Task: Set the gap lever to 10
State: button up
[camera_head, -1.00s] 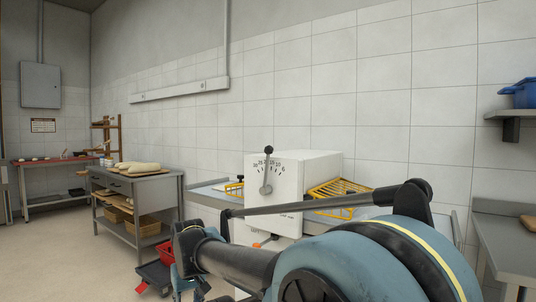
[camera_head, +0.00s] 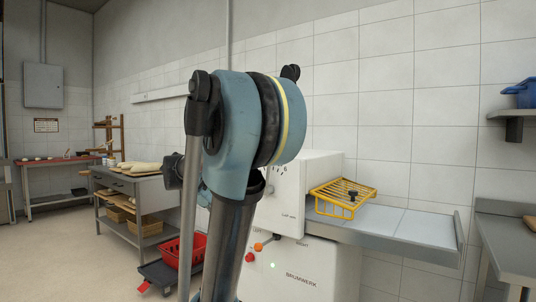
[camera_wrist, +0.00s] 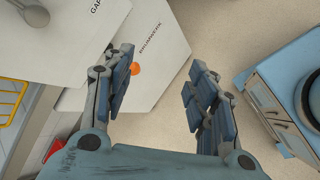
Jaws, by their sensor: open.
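The white machine (camera_head: 318,168) stands against the tiled wall, with part of its number scale (camera_head: 283,170) showing beside my arm. My raised arm covers the gap lever's knob and most of its shaft in the head view. In the wrist view, the machine's white panels (camera_wrist: 115,20) fill the upper left, with a grey rounded part (camera_wrist: 36,14) at the corner that may be the lever's lower end. My gripper (camera_wrist: 160,85) is open and empty, apart from the panel and pointing past its lower edge. It cannot be made out in the head view.
An orange knob (camera_head: 258,246) and a red button (camera_head: 249,257) sit on the machine's lower front. A yellow wire guard (camera_head: 343,197) stands over the side table (camera_head: 400,228). A red crate (camera_head: 183,249) is at lower left. Floor (camera_head: 70,250) is open farther left.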

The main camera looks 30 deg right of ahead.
jog(key=w+d+r+n+g+h, duration=0.2)
jog(key=w+d+r+g+h, duration=0.15)
jog(key=w+r, duration=0.55)
jog(key=w+d+r+n+g+h, duration=0.2)
jog(key=w+d+r+h, duration=0.2)
jog(key=w+r, duration=0.5)
jog(key=x, duration=0.5)
jog(key=s+r+x, duration=0.1)
jog(key=x, duration=0.5)
jog(key=r+x, duration=0.1)
jog(key=x, duration=0.4)
jog(key=shift+s, duration=0.55)
grip_shut()
